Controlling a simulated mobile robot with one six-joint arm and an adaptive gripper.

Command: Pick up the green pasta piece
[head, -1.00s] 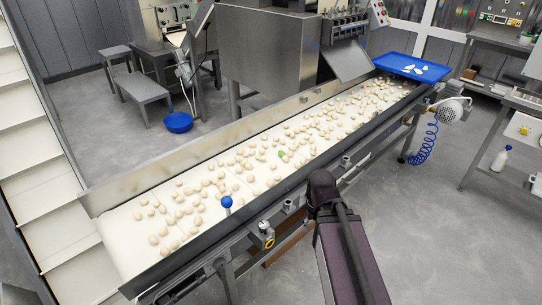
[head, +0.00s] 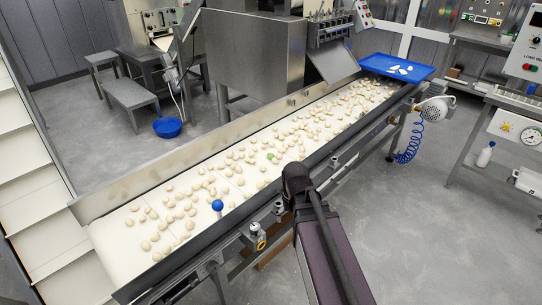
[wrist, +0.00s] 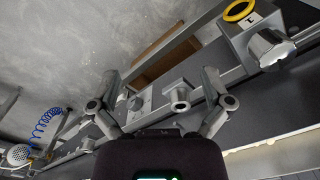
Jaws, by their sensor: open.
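The green pasta piece (head: 270,157) lies on the white conveyor belt (head: 110,248) among many pale pieces, near the belt's middle in the head view. My arm reaches up from the bottom right, its dark end at the belt's near rail, right of and below the green piece. My gripper's fingers are not clearly seen in the head view. In the wrist view my gripper (wrist: 161,88) has its two fingers spread wide with nothing between them. The wrist view looks at the conveyor's outer side and the floor; the green piece is not in it.
A blue tray (head: 398,67) with white pieces is at the far end. A yellow ring (wrist: 239,11) and metal knobs show near my fingers. Grey floor lies right of the conveyor.

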